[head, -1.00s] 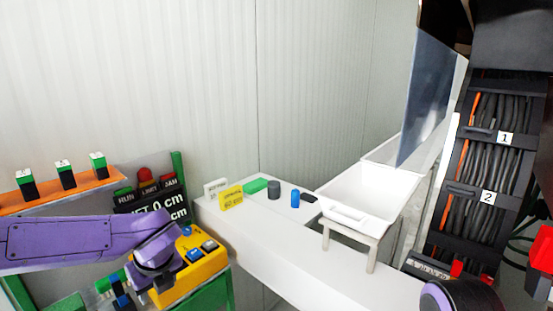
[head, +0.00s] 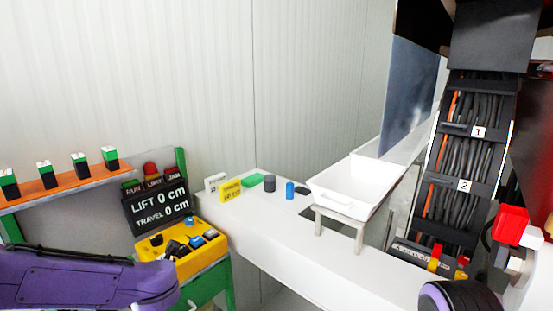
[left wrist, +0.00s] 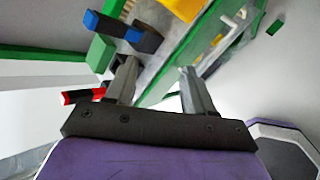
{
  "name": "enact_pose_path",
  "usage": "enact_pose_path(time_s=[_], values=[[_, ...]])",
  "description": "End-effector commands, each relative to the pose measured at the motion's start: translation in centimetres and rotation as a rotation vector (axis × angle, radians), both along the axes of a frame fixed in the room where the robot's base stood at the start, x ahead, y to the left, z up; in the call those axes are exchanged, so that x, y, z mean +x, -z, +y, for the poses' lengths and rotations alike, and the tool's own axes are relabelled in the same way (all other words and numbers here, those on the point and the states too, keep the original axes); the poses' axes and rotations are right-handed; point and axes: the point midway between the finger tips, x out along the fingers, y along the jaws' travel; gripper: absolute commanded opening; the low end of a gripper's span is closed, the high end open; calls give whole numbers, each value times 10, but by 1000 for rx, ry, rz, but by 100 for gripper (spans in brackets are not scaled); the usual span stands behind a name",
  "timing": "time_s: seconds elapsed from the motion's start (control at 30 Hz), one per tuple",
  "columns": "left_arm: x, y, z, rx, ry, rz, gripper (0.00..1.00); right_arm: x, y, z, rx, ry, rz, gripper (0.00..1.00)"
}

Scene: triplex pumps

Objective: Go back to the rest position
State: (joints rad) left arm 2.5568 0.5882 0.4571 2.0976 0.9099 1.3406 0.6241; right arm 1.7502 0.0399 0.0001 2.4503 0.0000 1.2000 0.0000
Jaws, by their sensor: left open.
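My left arm (head: 90,280) comes in from the left in the head view, below the yellow control box. Its gripper does not show there. In the left wrist view my left gripper (left wrist: 155,80) is open and empty, its two grey fingers apart. A blue-and-black part (left wrist: 122,30) and a green frame (left wrist: 190,45) lie beyond the fingers; I cannot tell the exact gap. A rounded purple and black part of my right arm (head: 460,297) shows at the bottom right of the head view; the right gripper is not in view.
A yellow control box (head: 183,251) stands on a green stand, below a display reading LIFT 0 cm (head: 158,206). A white counter (head: 290,240) carries small items and a white tray (head: 352,188). A cable rack (head: 465,165) stands right. An orange shelf (head: 60,187) is left.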

Motion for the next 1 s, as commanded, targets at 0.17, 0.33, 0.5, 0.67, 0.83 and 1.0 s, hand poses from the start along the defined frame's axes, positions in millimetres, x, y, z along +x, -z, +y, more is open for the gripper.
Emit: enact_pose_path(time_s=[0.17,0.33,0.5,0.67,0.83,1.0], values=[[-31,97,-2,473,586,294,53,0,3,0,0,0,0,0],[-121,209,-10,810,1251,635,53,0,7,0,0,0,0,0],[-237,279,-4,856,1715,870,53,0,9,0,0,0,0,0],[-301,304,8,803,1848,1008,53,0,11,0,0,0,0,0],[-313,309,6,779,1865,1025,53,0,10,0,0,0,0,0],[-312,309,6,779,1862,1022,53,0,11,0,0,0,0,0]])
